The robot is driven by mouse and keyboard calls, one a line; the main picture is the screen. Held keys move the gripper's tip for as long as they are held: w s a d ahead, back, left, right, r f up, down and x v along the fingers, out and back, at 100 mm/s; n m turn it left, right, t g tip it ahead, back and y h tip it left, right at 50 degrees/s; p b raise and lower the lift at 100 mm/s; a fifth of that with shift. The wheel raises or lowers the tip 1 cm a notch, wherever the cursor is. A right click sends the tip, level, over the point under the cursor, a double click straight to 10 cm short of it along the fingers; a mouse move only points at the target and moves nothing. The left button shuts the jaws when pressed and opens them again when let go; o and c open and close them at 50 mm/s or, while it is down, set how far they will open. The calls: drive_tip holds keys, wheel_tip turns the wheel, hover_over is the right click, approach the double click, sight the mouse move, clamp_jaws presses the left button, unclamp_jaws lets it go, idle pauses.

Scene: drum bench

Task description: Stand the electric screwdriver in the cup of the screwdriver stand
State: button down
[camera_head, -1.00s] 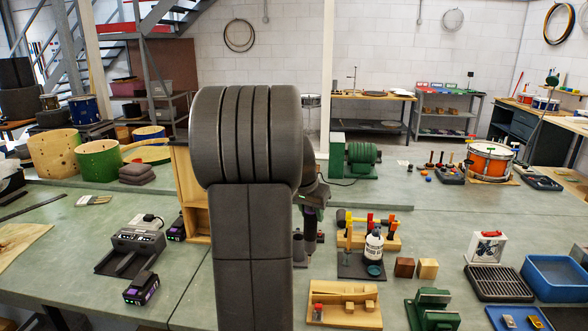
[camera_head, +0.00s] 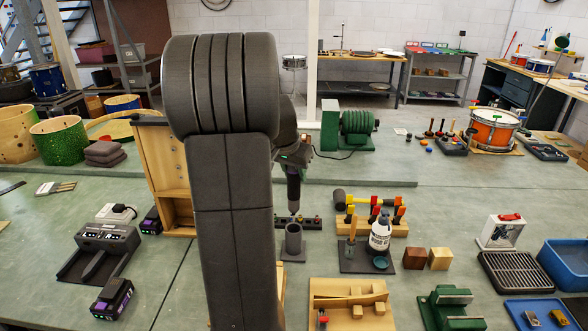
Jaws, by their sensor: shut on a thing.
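The electric screwdriver (camera_head: 293,189) is dark with a purple-tinged body. It hangs upright in my gripper (camera_head: 293,160), its thin bit pointing down. My gripper is shut on its upper part, and my arm partly hides the fingers. The screwdriver stand shows a dark grey upright cup (camera_head: 293,240) on a flat base plate (camera_head: 291,260). In the head view the bit ends just above the cup's rim, with a small gap. Whether it is centred over the cup in depth I cannot tell.
A dark bar with several knobs (camera_head: 312,223) lies behind the cup. To the right are a wooden tool rack (camera_head: 398,228), a white bottle (camera_head: 380,236) and wooden blocks (camera_head: 413,258). A wooden cabinet (camera_head: 163,175) stands left. My arm hides the bench to the cup's left.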

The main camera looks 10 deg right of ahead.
sight(294, 204)
drive_tip(key=shift+f+b, duration=0.3)
drive_tip(key=shift+f, duration=0.4)
idle(0.5)
drive_tip(key=shift+f+b, duration=4.15)
drive_tip(key=shift+f, duration=0.8)
drive_tip(key=c, duration=0.9)
unclamp_jaws()
drive_tip(key=shift+r, duration=0.1)
drive_tip(key=v, duration=1.3)
drive_tip(key=shift+s+a+r, duration=0.15)
drive_tip(key=shift+r, duration=0.1)
